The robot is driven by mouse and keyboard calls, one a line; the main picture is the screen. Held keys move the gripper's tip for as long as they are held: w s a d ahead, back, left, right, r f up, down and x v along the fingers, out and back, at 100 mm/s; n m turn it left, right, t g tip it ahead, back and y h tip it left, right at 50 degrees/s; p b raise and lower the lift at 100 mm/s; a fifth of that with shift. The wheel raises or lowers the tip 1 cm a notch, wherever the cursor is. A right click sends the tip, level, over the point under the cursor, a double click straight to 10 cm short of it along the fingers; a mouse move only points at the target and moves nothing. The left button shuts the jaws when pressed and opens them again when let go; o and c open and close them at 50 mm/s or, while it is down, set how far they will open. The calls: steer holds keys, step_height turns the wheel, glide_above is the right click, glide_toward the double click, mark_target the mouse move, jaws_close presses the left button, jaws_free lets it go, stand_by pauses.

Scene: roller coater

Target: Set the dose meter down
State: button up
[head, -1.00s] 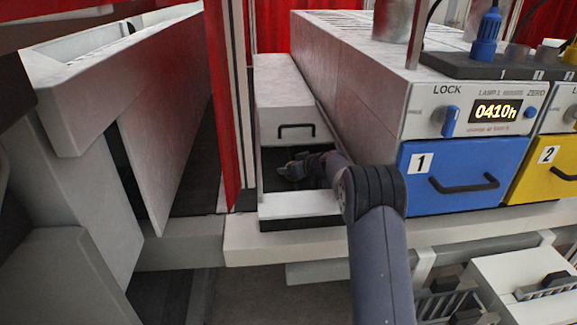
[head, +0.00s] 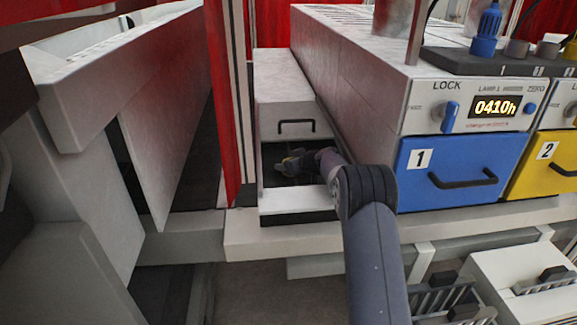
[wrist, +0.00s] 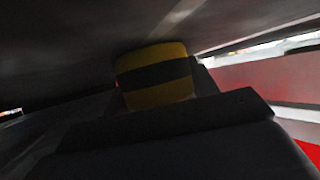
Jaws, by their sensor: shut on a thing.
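The dose meter (wrist: 154,75), yellow with a black band, shows in the wrist view just beyond the dark jaws. My gripper (head: 287,166) is shut on it, inside the front of a narrow pale box. The meter's lower part is hidden by the gripper. I cannot tell whether it touches the dark floor (head: 310,181) of the box.
The box has a pale front lip (head: 290,201) and a hood with a black handle (head: 296,127) behind the opening. The grey cabinet with blue drawer 1 (head: 440,175) stands close on the right. A red post (head: 221,100) stands on the left.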

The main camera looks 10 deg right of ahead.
steer(key=shift+s+f, duration=0.1)
steer(key=shift+f, duration=0.5)
steer(key=shift+s+f+b, duration=0.1)
steer(key=shift+f+b, duration=0.15)
steer(key=shift+b, duration=0.3)
steer(key=o, duration=1.1)
steer(key=shift+r, duration=0.1)
steer(key=r+p, duration=0.1)
steer(key=p, duration=0.2)
steer(key=shift+r, duration=0.15)
steer(key=shift+s+d+b, duration=0.2)
steer(key=shift+d+b, duration=0.1)
steer(key=shift+b, duration=0.25)
steer(key=shift+r+b+v, duration=0.15)
steer(key=shift+b+v, duration=0.4)
steer(key=shift+v, duration=1.15)
steer(key=shift+r+b+v, duration=0.2)
steer(key=shift+b+v, duration=0.35)
steer(key=shift+v, duration=1.1)
steer(key=shift+w+a, duration=0.1)
steer(key=shift+w, duration=0.05)
